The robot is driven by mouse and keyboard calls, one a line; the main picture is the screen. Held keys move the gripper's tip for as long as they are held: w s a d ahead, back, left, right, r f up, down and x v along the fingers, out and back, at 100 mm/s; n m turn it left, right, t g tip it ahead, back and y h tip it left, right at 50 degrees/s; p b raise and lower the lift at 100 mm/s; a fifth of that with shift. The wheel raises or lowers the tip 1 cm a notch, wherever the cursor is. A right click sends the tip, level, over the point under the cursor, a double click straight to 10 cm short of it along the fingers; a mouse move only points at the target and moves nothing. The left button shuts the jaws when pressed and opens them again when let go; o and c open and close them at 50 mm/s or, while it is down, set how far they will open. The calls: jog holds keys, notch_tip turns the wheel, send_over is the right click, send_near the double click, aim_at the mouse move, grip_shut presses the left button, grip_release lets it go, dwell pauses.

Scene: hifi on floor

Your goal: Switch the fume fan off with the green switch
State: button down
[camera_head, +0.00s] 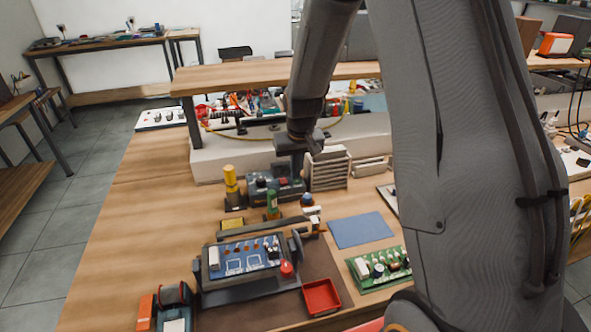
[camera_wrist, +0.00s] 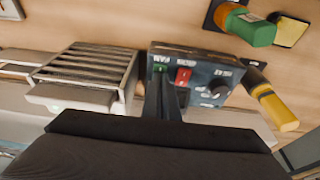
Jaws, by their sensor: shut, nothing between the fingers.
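A dark control box (camera_wrist: 213,68) shows upside down in the wrist view, with a red switch (camera_wrist: 183,75), a round knob (camera_wrist: 217,89) and a small green switch (camera_wrist: 160,68). The box (camera_head: 262,187) also stands near the back of the bench in the head view. A pale slatted unit, likely the fume fan (camera_wrist: 88,65), stands beside it; it also shows in the head view (camera_head: 328,172). My gripper (camera_wrist: 165,88) is shut and empty, its tips at the box front close by the green switch. Contact and the switch's position cannot be told.
A yellow-capped post (camera_head: 231,183) and a green cylinder (camera_head: 272,204) stand close to the box. A circuit board in a holder (camera_head: 240,258), a red tray (camera_head: 321,297) and a blue mat (camera_head: 361,230) lie nearer. A raised shelf (camera_head: 240,76) spans the back.

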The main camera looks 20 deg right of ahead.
aim_at(296, 182)
jog(key=p+v, duration=0.3)
jog(key=v, duration=0.1)
jog(key=shift+w+r, duration=0.1)
jog(key=shift+r, duration=0.05)
jog(key=b+v, duration=0.2)
jog(key=v, duration=0.7)
jog(key=shift+s+r+b, duration=0.25)
jog(key=shift+s+b, duration=0.05)
jog(key=shift+b, duration=0.1)
jog(key=w+n+b, duration=0.1)
jog(key=n, duration=0.5)
jog(key=w+n+g+b, duration=0.1)
jog(key=n+b, duration=0.1)
jog(key=n, duration=0.4)
jog(key=w+n+b, duration=0.1)
jog(key=n+b, duration=0.1)
jog(key=n, duration=0.4)
jog(key=shift+d+r+g, duration=0.25)
jog(key=shift+r+g, duration=0.05)
jog(key=shift+r, duration=0.05)
